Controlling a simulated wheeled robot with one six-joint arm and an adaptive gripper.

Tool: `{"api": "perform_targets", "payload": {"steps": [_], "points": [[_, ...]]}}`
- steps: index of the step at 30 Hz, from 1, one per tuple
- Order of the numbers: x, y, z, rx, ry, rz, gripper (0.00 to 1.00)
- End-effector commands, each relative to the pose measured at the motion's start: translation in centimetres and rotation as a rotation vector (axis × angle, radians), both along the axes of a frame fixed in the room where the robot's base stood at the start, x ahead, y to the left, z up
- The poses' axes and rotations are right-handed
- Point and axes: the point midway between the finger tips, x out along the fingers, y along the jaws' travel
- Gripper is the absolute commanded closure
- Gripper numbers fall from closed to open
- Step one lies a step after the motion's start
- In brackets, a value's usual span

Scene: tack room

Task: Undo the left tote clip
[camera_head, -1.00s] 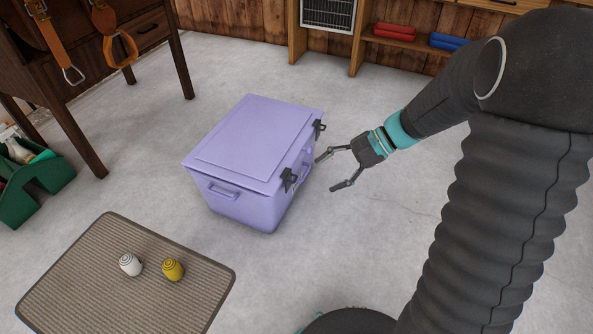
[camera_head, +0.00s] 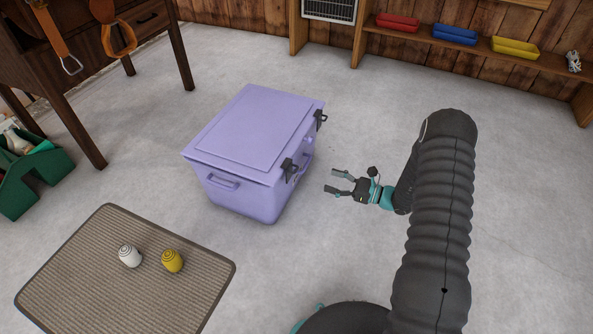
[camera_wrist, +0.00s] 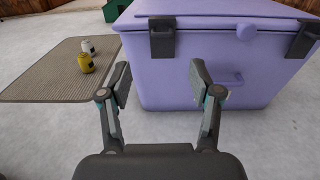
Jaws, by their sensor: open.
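The lilac tote (camera_head: 240,140) stands on the floor with its lid down. Two dark clips sit on the side facing my gripper. The left clip (camera_wrist: 162,38) is at the upper left in the wrist view, lying over the lid seam; in the head view it is the nearer clip (camera_head: 289,170). The right clip (camera_wrist: 303,38) is at the right edge in the wrist view. My gripper (camera_head: 334,181) is open and empty, a short way right of the tote, apart from it. In the wrist view its fingers (camera_wrist: 160,84) point at the tote, below the left clip.
A ribbed mat (camera_head: 90,290) with a white jar (camera_head: 130,256) and a yellow jar (camera_head: 172,261) lies front left. Floor right of the tote is clear.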

Motion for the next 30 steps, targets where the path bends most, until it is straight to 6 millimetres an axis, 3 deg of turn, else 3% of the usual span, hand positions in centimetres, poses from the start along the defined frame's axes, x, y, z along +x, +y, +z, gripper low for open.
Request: {"api": "perform_targets", "payload": {"steps": [8, 21, 30], "points": [[0.8, 1.7, -0.6, 0.012, 0.009, -0.013, 0.36], [3.5, 9.3, -0.6, 0.01, 0.007, -0.011, 0.36], [4.7, 12.4, -0.6, 0.01, 0.007, -0.013, 0.36]]}}
